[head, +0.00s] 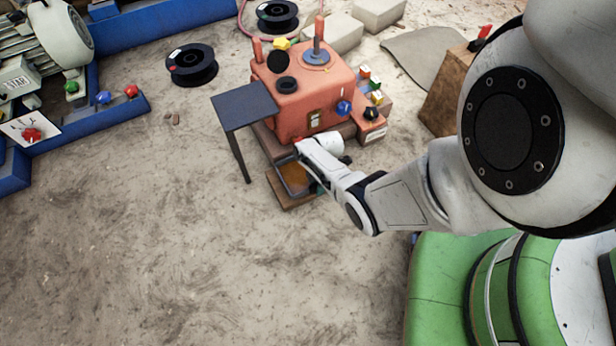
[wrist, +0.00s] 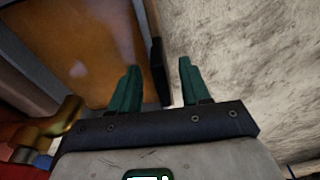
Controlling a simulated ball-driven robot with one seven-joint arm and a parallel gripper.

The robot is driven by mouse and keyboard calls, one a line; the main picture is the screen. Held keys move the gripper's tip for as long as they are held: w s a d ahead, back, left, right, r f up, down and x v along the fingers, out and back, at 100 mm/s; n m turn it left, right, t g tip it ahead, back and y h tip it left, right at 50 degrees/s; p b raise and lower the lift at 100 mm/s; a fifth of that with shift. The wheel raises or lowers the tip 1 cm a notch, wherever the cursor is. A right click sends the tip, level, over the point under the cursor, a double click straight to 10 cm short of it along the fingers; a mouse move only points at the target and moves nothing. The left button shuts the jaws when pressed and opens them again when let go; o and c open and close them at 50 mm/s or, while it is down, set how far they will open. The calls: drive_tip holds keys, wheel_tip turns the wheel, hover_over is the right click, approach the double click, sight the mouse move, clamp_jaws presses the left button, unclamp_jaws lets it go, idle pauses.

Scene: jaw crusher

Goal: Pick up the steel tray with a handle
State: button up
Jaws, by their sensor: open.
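The steel tray (head: 294,177), a shallow grey-rimmed pan with a brownish inside, sits low at the front of the red-orange crusher, partly hidden by my arm. In the wrist view a brown, shiny flat surface (wrist: 85,45), which looks like the tray's inside, fills the upper left. A dark upright bar (wrist: 157,70), probably the tray's handle, stands at its right edge. My gripper (wrist: 159,63) is open, with its two green fingers apart and the dark bar showing between them. Whether either finger touches the bar I cannot tell. In the head view my arm mostly hides the fingers.
The crusher (head: 310,90) stands behind the tray. A small dark table (head: 245,104) stands left of it. A wooden board (head: 283,196) lies under the tray. A brass fitting (wrist: 55,118) is left of my gripper. The floor in front and left is clear.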

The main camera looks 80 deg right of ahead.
drive_tip(key=shift+c, duration=0.4)
clamp_jaws()
drive_tip(key=shift+r, duration=0.15)
